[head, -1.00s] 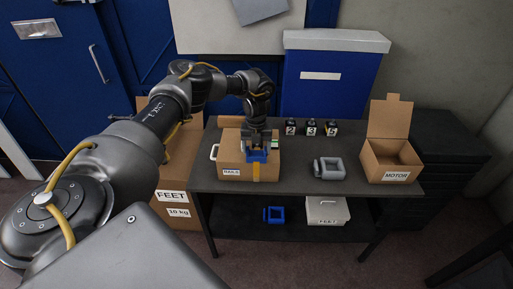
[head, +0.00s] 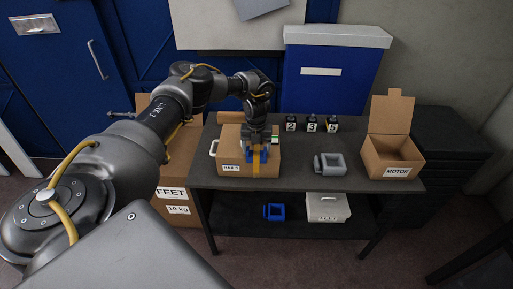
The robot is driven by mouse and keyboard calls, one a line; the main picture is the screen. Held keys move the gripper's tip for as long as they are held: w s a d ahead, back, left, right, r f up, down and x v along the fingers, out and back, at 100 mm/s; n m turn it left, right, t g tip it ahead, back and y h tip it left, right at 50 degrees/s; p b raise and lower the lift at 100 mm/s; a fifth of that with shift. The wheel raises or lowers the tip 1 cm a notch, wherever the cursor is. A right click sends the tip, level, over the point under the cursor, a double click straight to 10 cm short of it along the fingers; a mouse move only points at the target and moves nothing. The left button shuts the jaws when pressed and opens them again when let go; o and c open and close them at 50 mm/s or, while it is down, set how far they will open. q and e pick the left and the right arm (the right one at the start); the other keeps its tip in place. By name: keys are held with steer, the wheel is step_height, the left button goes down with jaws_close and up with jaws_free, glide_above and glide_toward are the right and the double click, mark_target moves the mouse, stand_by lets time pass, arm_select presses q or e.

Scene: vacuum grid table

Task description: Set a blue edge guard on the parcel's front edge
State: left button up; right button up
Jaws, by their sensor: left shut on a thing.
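My left gripper (head: 257,151) points down at the parcel's front top edge, near the strap. It is shut on a small blue edge guard (head: 263,157), partly hidden by the fingers. The guard is at the front edge; I cannot tell whether it touches the box. A second blue piece (head: 274,212) lies on the lower shelf. My right gripper is out of view.
A grey clamp-like block (head: 330,164) and an open carton labelled MOTOR (head: 397,172) stand to the right on the table (head: 300,181). Several small numbered dark blocks (head: 311,124) stand behind. A pale box (head: 328,208) is on the lower shelf.

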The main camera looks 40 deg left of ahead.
arm_select(q)
steer(key=shift+f, duration=0.35)
steer(key=o, duration=1)
steer(key=shift+o, duration=0.2)
steer(key=shift+r, duration=0.1)
steer(key=shift+w+r+b, duration=0.1)
steer(key=shift+r+b, duration=0.25)
steer(key=shift+b, duration=0.05)
step_height(320, 180, up, 10)
steer(key=b, duration=0.2)
